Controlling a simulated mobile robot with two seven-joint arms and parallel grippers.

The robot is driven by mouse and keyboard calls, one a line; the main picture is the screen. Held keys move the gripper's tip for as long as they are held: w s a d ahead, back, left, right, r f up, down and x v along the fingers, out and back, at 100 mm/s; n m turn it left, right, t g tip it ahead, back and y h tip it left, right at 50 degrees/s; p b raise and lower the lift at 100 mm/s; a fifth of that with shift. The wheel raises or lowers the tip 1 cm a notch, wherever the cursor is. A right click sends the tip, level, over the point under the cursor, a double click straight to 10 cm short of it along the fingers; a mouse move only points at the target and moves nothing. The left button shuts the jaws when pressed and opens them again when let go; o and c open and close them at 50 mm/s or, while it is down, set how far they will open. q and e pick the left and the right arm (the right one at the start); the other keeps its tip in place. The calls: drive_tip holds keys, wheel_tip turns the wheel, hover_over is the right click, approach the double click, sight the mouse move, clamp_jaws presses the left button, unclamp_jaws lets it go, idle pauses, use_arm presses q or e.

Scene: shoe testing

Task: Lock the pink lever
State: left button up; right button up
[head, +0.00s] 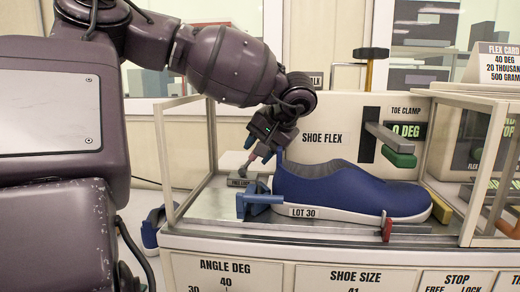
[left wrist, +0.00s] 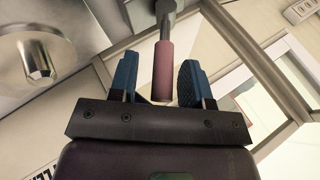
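The pink lever (left wrist: 162,70) shows in the left wrist view as a pink cylindrical grip on a grey rod. It lies between the two blue fingertips of my left gripper (left wrist: 155,80), with a visible gap on the left and a narrower one on the right. The pink grip is mostly hidden there by the fingers. My left gripper is open. My right gripper is not in view.
A blue shoe (head: 345,190) marked LOT 30 sits on the metal bed, with a blue clamp (head: 258,201) at its heel. A red lever (head: 386,228) stands in front, and a green-tipped lever (head: 398,158) behind. Clear-panelled frame posts (head: 212,135) stand close to my left arm.

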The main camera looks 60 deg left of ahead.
use_arm(q)
drive_tip(key=b+v, duration=0.1)
drive_tip(key=v, duration=0.9)
drive_tip(key=shift+d+r, duration=0.25)
drive_tip(key=shift+r, duration=0.05)
